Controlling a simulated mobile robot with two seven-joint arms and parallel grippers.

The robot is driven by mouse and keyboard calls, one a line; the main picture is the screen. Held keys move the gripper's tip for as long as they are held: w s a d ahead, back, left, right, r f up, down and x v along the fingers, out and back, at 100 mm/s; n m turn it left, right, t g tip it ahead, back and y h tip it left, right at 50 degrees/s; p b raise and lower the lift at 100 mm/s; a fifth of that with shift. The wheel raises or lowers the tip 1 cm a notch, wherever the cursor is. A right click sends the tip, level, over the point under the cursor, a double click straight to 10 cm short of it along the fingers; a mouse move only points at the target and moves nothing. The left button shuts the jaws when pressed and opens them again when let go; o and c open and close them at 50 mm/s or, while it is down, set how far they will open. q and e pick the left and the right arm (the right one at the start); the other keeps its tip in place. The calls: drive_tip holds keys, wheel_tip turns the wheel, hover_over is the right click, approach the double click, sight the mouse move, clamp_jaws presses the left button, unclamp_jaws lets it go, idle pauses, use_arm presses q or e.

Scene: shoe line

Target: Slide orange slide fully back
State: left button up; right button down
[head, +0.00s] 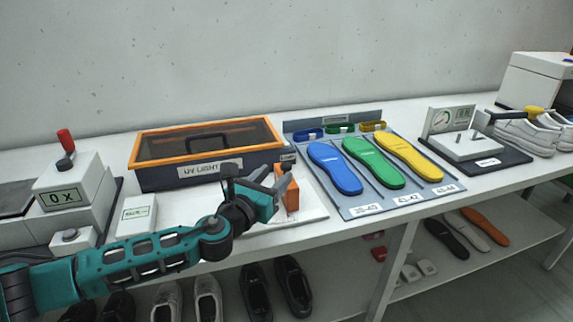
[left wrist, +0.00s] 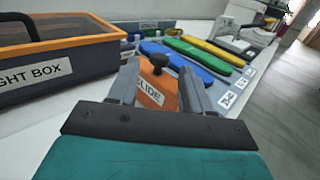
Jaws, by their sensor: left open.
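The orange slide (head: 291,193) stands on a white base plate (head: 311,208) in front of the UV light box. In the left wrist view the orange slide (left wrist: 157,88) shows part of its lettering and a black knob (left wrist: 158,63) on top. My left gripper (head: 256,182) is open, with its two fingers (left wrist: 158,85) on either side of the slide in the wrist picture. I cannot tell whether the fingers touch it. In the head view the gripper hides part of the slide. My right gripper is not in view.
The UV light box (head: 205,157) with an orange rim stands just behind. Blue, green and yellow insoles (head: 376,162) lie on a grey board (head: 352,208) to the right. A machine with a red lever (head: 66,142) stands at the left. A lower shelf (head: 450,263) holds shoes.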

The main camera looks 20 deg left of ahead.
sight(284, 168)
use_arm(q)
drive_tip(key=shift+w+d, duration=0.2)
drive_tip(key=shift+w, duration=0.8)
drive_tip(key=shift+w+d, duration=0.2)
drive_tip(key=shift+w, duration=0.85)
drive_tip(key=shift+w+d, duration=0.2)
drive_tip(key=shift+w, duration=0.8)
drive_tip(key=shift+c, duration=0.3)
clamp_jaws()
